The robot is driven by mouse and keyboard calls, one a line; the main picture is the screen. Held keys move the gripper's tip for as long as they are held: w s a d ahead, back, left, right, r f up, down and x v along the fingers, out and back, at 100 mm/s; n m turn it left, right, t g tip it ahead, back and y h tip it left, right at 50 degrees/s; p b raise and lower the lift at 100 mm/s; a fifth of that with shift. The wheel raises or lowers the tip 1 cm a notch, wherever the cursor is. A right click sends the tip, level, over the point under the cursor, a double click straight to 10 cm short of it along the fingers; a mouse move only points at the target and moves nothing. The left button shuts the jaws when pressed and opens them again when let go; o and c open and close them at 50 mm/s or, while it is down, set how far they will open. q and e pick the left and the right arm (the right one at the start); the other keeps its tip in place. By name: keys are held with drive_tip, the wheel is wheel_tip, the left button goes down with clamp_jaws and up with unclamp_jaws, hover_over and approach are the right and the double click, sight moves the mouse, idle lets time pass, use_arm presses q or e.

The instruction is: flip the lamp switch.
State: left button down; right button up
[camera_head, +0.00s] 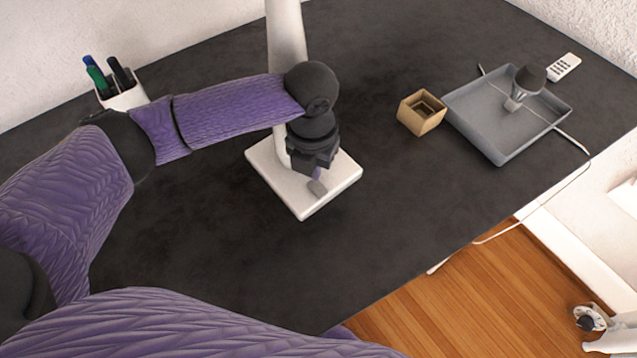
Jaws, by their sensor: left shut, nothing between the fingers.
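The lamp's white square base (331,189) stands on the dark table, with its white post (287,35) rising behind my left wrist. A small grey switch (317,187) sits on top of the base. My left gripper (316,176) is shut and empty, pointing down over the base right at the switch. Whether the fingertips touch the switch cannot be told. The gripper and wrist hide part of the base and the lower post. The lamp's head is out of view. My right gripper is not in view.
The dark table (210,245) has free room in front of the lamp. A small tan box (421,113) and a grey tray (481,121) holding a dark-topped object (525,84) lie right. A white remote (564,67) and a pen cup (122,93) stand farther back.

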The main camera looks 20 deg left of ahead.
sight(313, 183)
use_arm(q)
drive_tip(key=shift+f+b, duration=0.6)
drive_tip(key=shift+f, duration=0.65)
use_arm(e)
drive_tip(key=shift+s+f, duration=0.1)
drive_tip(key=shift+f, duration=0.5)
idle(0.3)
use_arm(q)
drive_tip(key=shift+r+p, duration=0.3)
drive_tip(key=shift+r, duration=0.05)
wheel_tip(313, 183, up, 6)
drive_tip(key=p, duration=0.6)
drive_tip(key=shift+r+p, duration=0.3)
drive_tip(key=shift+p, duration=0.25)
drive_tip(key=shift+f, duration=0.1)
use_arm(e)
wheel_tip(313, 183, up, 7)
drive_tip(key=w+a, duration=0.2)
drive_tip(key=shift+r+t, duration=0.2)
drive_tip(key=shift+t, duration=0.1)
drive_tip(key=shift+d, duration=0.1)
